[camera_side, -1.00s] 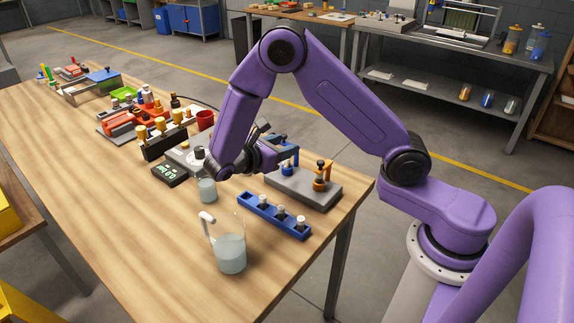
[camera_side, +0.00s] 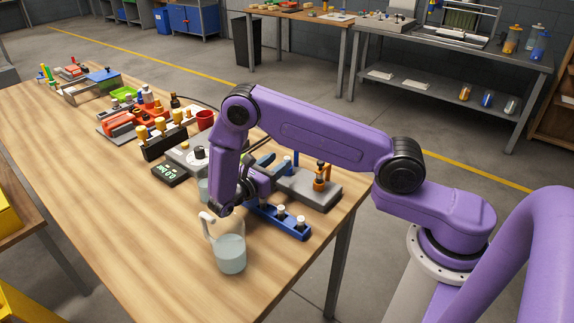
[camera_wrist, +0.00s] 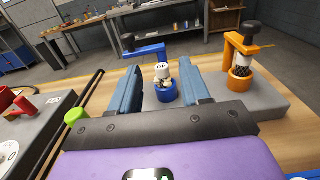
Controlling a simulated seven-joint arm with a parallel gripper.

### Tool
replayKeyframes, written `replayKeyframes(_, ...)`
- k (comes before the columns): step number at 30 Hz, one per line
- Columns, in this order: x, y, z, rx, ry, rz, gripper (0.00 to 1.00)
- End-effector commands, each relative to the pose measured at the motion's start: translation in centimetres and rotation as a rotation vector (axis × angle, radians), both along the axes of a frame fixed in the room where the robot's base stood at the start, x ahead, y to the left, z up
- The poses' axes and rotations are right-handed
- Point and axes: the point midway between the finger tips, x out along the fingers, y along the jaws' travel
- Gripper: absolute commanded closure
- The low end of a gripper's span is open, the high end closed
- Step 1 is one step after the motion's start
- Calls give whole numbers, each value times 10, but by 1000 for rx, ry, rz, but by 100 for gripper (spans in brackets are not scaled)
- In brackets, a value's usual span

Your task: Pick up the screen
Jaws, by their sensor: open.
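I cannot tell for sure which thing is the screen. In the wrist view my gripper (camera_wrist: 158,70) is open, with its blue-grey fingers spread and nothing held. A small white-topped piece (camera_wrist: 162,72) shows between the fingers, at a blue ring holder (camera_wrist: 166,91) on a grey base (camera_wrist: 262,105). To the right, an orange holder (camera_wrist: 240,82) holds a small dark, mesh-like piece (camera_wrist: 241,70). In the side view my gripper (camera_side: 264,164) is low beside the grey base (camera_side: 318,190); the forearm partly hides the area. The orange holder (camera_side: 320,178) is clear there.
A beaker (camera_side: 231,250) of pale liquid and a blue vial rack (camera_side: 285,220) stand close in front. A smaller jar (camera_side: 203,190) is partly behind my arm. The table's front left is clear.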

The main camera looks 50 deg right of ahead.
Motion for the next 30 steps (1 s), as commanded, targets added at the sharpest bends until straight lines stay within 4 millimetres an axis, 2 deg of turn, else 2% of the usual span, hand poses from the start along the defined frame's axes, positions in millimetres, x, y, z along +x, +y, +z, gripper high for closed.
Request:
replayKeyframes(7, -1, -2, -14, -1, 2, -2, 53)
replayKeyframes(12, -1, -31, -12, 2, 2, -5, 53)
replayKeyframes(16, -1, -47, -12, 1, 2, -3, 53)
replayKeyframes(24, -1, -50, -12, 2, 1, -1, 53)
replayKeyframes(28, -1, -50, -12, 2, 1, -1, 96)
replayKeyframes(29, -1, -50, -12, 2, 1, -1, 100)
replayKeyframes(30, -1, -50, -12, 2, 1, -1, 100)
